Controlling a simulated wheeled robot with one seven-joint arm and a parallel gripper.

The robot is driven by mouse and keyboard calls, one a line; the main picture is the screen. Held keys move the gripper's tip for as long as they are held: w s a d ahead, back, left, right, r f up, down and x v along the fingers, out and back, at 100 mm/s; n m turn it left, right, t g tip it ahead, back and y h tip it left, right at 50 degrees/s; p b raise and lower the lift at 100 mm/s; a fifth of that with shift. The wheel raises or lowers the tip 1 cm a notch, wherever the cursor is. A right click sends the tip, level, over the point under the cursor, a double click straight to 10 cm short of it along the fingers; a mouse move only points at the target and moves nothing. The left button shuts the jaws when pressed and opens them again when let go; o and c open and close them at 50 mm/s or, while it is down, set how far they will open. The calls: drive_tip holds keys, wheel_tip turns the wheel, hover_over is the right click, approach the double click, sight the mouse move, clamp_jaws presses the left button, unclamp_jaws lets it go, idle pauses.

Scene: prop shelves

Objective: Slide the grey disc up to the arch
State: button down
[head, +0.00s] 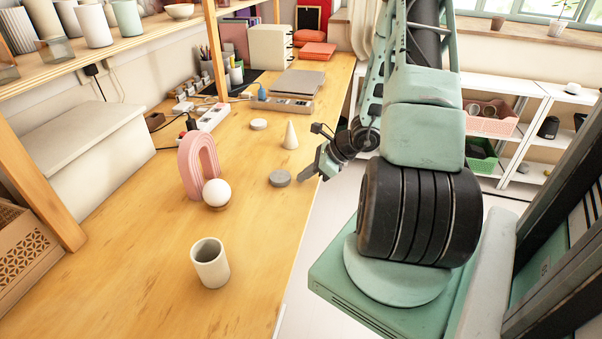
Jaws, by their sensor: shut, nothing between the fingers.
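The grey disc (280,179) lies flat on the wooden table (150,270), close to its right edge. The pink arch (190,170) stands upright to the left of the disc, with a clear gap between them. My gripper (301,179) is shut and empty, low at the table's right edge. Its tip is just right of the disc; I cannot tell whether it touches.
A white ball on a small base (216,193) stands in front of the arch, between it and the disc. A cup (210,263) stands nearer. Bare table lies between cup and disc.

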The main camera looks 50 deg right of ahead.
sight(252, 178)
drive_tip(key=shift+w+a, duration=0.3)
drive_tip(key=shift+w, duration=0.3)
drive_tip(key=shift+w+a, duration=0.1)
drive_tip(key=shift+w, duration=0.05)
drive_tip(key=w+a+b, duration=0.1)
drive_tip(key=w, duration=0.2)
drive_tip(key=w+a+b, duration=0.2)
drive_tip(key=w, duration=0.1)
drive_tip(key=w+a+b, duration=0.2)
drive_tip(key=w, duration=0.2)
drive_tip(key=shift+a+f, duration=0.15)
drive_tip(key=shift+a, duration=0.05)
drive_tip(key=shift+w+a, duration=0.25)
drive_tip(key=shift+w, duration=0.15)
